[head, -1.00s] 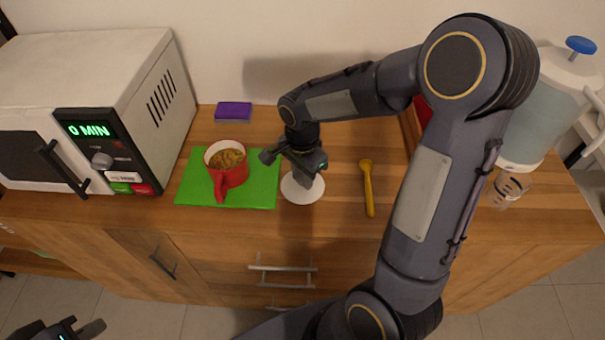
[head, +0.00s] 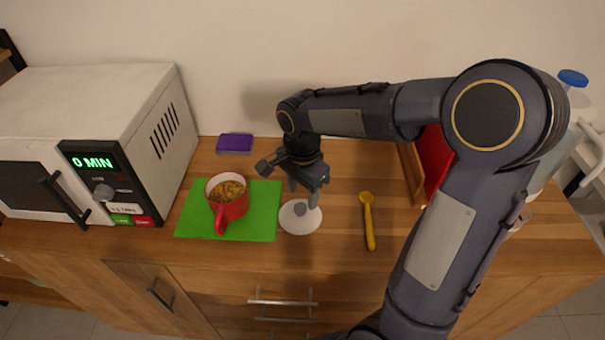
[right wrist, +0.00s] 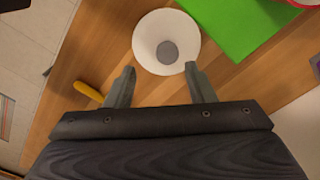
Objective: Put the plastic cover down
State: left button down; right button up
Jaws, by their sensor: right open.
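The plastic cover (head: 299,219) is a white, shallow cone with a grey knob in its middle. It rests on the wooden counter just right of the green mat. My right gripper (head: 304,194) is open above it, fingers pointing down. In the right wrist view the cover (right wrist: 150,28) lies beyond the fingertips of the open gripper (right wrist: 158,72), with nothing held between them. My left gripper does not show now.
A red mug (head: 229,207) of food stands on the green mat (head: 260,205). A yellow spoon (head: 368,221) lies right of the cover. A microwave (head: 120,130) stands left, a purple block (head: 234,143) behind. Counter between cover and spoon is clear.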

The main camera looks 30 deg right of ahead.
aim_at(302, 209)
jog(key=s+r+n+t+y, duration=0.2)
jog(key=s+r+n, duration=0.3)
jog(key=s+r, duration=0.3)
jog(key=s+a+f+n+t+y, duration=0.1)
jog(key=s+n, duration=0.3)
jog(key=s+a+f+n+t, duration=0.1)
jog(key=s+a+n+t, duration=0.1)
jog(key=s+n, duration=0.2)
jog(key=shift+s+a+f+n+t+y, duration=0.3)
jog(key=shift+s+y, duration=0.1)
jog(key=shift+s, duration=0.25)
jog(key=shift+c, duration=0.4)
